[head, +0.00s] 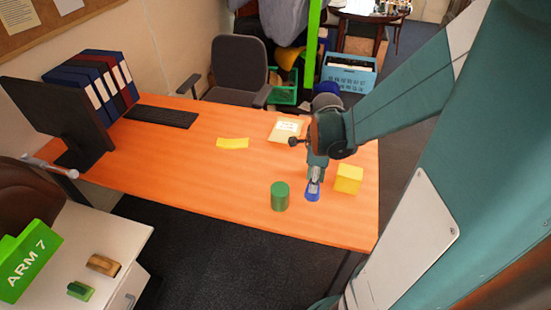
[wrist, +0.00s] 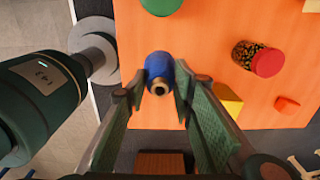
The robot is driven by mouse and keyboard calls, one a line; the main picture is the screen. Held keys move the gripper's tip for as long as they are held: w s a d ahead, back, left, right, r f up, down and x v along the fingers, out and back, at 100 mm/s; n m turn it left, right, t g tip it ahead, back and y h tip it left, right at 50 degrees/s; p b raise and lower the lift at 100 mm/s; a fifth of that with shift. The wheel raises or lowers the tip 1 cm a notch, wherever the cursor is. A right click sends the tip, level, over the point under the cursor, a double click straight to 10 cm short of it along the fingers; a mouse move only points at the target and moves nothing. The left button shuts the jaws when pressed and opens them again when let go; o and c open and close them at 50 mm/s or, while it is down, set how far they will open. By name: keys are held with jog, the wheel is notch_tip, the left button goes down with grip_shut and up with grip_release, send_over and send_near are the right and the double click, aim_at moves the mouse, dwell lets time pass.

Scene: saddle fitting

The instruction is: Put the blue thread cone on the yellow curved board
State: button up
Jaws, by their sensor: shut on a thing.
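The blue thread cone (head: 312,196) is at the front right part of the orange desk, below my gripper (head: 315,181). In the wrist view the blue cone (wrist: 157,66) sits between the fingertips of my gripper (wrist: 157,84), its tan tip facing the camera. My gripper is shut on it. The cone looks upright; I cannot tell whether its base touches the desk.
A red-lidded jar (wrist: 258,60) and an orange block (wrist: 288,104) show in the wrist view. The desk's left middle is clear.

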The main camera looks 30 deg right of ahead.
jog(key=w+a+r+p, duration=0.2)
jog(key=w, duration=1.7)
jog(key=w+a+r+p, duration=0.1)
jog(key=w+a, duration=0.1)
jog(key=w, duration=1.7)
jog(key=w+a+f+p, duration=0.1)
jog(key=w+a, duration=0.5)
jog(key=w, duration=0.6)
jog(key=shift+w+a, duration=0.15)
jog(key=shift+w, duration=0.25)
jog(key=shift+f, duration=0.2)
jog(key=shift+f, duration=3)
jog(key=shift+f, duration=1.9)
